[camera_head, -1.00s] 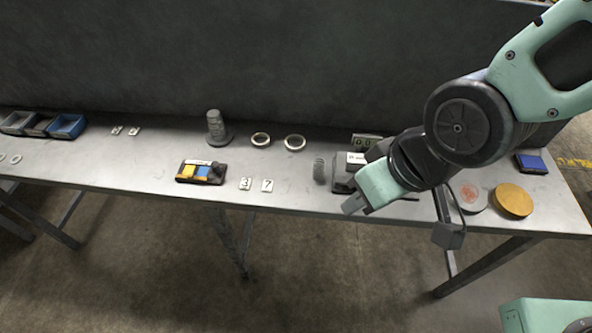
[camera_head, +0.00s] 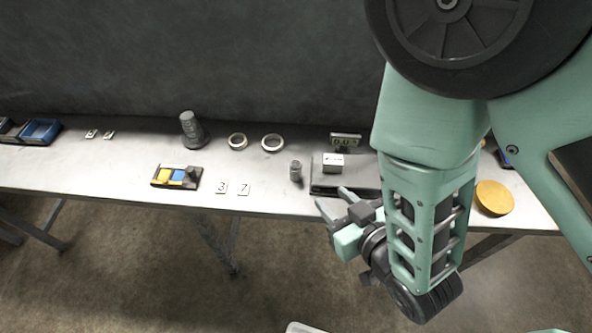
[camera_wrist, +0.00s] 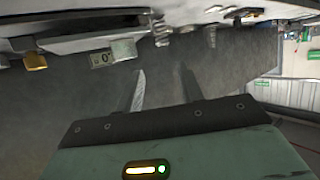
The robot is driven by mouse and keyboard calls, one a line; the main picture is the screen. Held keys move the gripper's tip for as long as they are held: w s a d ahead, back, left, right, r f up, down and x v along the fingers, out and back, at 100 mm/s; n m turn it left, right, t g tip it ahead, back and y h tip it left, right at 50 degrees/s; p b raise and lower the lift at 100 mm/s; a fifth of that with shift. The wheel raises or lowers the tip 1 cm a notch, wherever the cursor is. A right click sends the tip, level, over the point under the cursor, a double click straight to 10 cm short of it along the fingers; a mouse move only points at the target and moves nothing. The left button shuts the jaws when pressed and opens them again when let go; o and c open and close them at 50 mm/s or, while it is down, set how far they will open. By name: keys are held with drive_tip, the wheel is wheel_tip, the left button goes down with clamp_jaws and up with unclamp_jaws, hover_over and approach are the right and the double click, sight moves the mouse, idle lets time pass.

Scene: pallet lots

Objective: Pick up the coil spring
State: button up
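The coil spring (camera_head: 296,171) appears to be the small grey upright cylinder on the metal table, left of the scale with a white block; its coils are too small to make out. My gripper (camera_head: 331,197) is at the table's front edge, right of the spring and nearer the camera, apart from it. Its two fingers are spread with nothing between them. In the wrist view, my gripper (camera_wrist: 164,78) also shows open and empty, with the table edge and its objects at the top. I cannot surely pick out the spring there.
The scale (camera_head: 318,191) with a white block (camera_head: 333,162) stands right of the spring, a display (camera_head: 345,140) behind it. Two rings (camera_head: 272,143) lie behind left. Number tiles (camera_head: 221,188) and a yellow-blue tray (camera_head: 176,177) are farther left. A yellow disc (camera_head: 494,198) is at right.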

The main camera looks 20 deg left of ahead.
sight(299, 170)
drive_tip(key=b+x, duration=0.3)
drive_tip(key=b, duration=0.3)
drive_tip(key=shift+a+f+b, duration=0.15)
drive_tip(key=shift+f+b, duration=0.1)
drive_tip(key=shift+b, duration=0.1)
drive_tip(key=shift+w+a+f+b, duration=0.1)
drive_tip(key=shift+w+a+b, duration=0.05)
drive_tip(key=shift+b, duration=0.85)
drive_tip(key=shift+w+f+b, duration=0.1)
drive_tip(key=shift+b, duration=1.05)
drive_tip(key=shift+w+a, duration=0.25)
drive_tip(key=shift+a, duration=0.1)
drive_tip(key=x, duration=0.5)
drive_tip(key=shift+w+a, duration=0.25)
drive_tip(key=shift+w, duration=0.05)
drive_tip(key=shift+p+x, duration=0.75)
drive_tip(key=shift+x, duration=2.2)
drive_tip(key=shift+s+f, duration=0.2)
drive_tip(key=c, duration=0.8)
